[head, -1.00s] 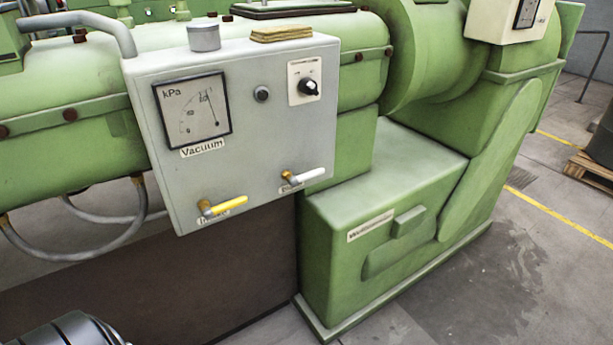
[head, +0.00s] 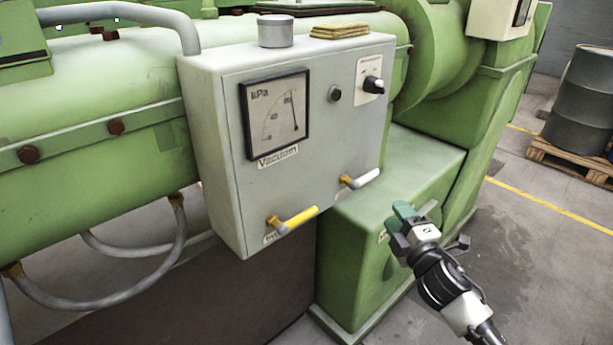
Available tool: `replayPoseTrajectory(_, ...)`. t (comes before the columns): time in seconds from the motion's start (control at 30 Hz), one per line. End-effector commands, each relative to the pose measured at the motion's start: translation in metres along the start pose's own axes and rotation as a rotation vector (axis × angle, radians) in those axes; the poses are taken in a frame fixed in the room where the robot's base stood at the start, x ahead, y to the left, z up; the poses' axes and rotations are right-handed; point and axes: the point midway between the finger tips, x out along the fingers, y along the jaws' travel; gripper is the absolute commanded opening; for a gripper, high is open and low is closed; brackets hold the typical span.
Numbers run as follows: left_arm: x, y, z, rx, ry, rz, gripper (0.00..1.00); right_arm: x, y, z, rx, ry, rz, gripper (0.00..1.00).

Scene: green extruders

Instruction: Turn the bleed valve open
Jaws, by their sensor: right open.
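A grey control box (head: 222,150) on the green machine carries two lever valves low on its front. One has a yellow lever (head: 300,217), the other, to its right, a white lever (head: 365,179). Both levers point right and slightly up. Their small labels are partly hidden by the levers, so I cannot read which is the bleed valve. My right gripper (head: 408,225) is open and empty, below and right of the white lever and apart from it, in front of the green housing. My left gripper is not in view.
The box also has a vacuum gauge (head: 275,118), a black button (head: 335,94) and a rotary knob (head: 373,85). A grey tin (head: 276,32) and a tan stack (head: 339,31) sit on top. A drum (head: 590,100) stands on a pallet (head: 570,163) at right. Floor is open at right.

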Motion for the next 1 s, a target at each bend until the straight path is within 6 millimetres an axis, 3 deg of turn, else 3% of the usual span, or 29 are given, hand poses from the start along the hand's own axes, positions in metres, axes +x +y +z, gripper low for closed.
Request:
replayPoseTrajectory(0.1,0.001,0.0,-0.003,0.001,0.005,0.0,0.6,0.002,0.019,-0.007,-0.04,0.024,0.038,0.42)
replayPoseTrajectory(0.2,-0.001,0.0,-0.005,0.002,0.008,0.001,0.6,0.009,0.023,-0.009,-0.045,0.027,0.044,0.42)
replayPoseTrajectory(0.7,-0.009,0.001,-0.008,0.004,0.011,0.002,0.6,0.094,0.025,-0.011,-0.04,0.025,0.042,0.42)
replayPoseTrajectory(1.0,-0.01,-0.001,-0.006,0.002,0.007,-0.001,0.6,0.109,0.025,-0.011,-0.041,0.026,0.041,0.42)
